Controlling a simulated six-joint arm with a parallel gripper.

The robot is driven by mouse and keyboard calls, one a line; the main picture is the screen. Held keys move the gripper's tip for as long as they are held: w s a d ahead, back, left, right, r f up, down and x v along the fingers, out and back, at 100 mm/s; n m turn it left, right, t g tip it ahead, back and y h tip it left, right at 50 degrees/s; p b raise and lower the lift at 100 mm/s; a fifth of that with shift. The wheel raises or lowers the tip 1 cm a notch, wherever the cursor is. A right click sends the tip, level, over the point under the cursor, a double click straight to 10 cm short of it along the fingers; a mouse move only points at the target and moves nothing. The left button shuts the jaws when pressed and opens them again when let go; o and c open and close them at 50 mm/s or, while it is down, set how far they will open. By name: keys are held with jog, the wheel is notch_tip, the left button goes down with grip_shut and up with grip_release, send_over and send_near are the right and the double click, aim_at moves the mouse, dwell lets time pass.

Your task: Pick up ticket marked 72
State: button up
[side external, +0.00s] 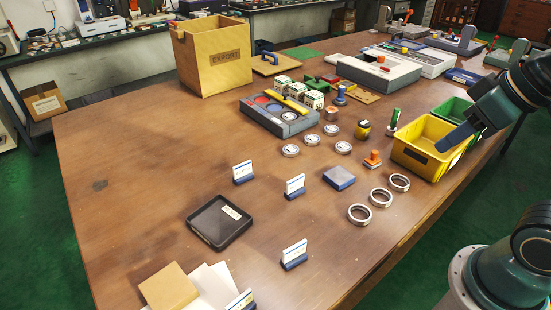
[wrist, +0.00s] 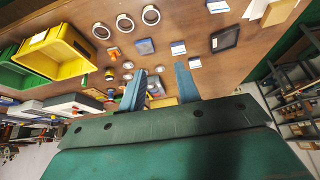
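Several white tickets stand upright in small dark blue holders on the brown table. In the side external view one is at the back (side external: 243,171), one in the middle (side external: 294,184), one nearer the front (side external: 294,252), and one at the bottom edge (side external: 240,301), partly cut off. Their print is too small to read, so I cannot tell which is 72. Tickets also show in the wrist view (wrist: 178,49). My gripper (side external: 444,146) is over the yellow bin area, apart from the tickets. In the wrist view my gripper (wrist: 160,78) has its two blue fingers spread with nothing held.
A black tray (side external: 205,234) lies left of the tickets. Metal rings (side external: 380,198), a blue block (side external: 339,177) and an orange stamp (side external: 373,159) lie between tickets and the yellow bin (side external: 408,157). A green bin (side external: 449,109) stands behind. The table's left side is clear.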

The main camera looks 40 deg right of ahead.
jog(key=w+a+f+m+g+y, duration=0.2)
jog(key=w+a+f+m, duration=0.45)
jog(key=w+m, duration=0.3)
jog(key=m+g+y, duration=0.3)
jog(key=m, duration=0.7)
send_near(296, 245)
notch_tip(296, 245, up, 3)
jog(key=shift+s+d+n, duration=0.1)
jog(key=shift+d+n, duration=0.15)
jog(key=shift+d, duration=0.1)
jog(key=shift+f+h, duration=0.1)
jog(key=shift+h, duration=0.2)
jog(key=shift+x, duration=4.2)
jog(key=shift+a+f, duration=0.15)
jog(key=shift+x, duration=2.45)
grip_shut()
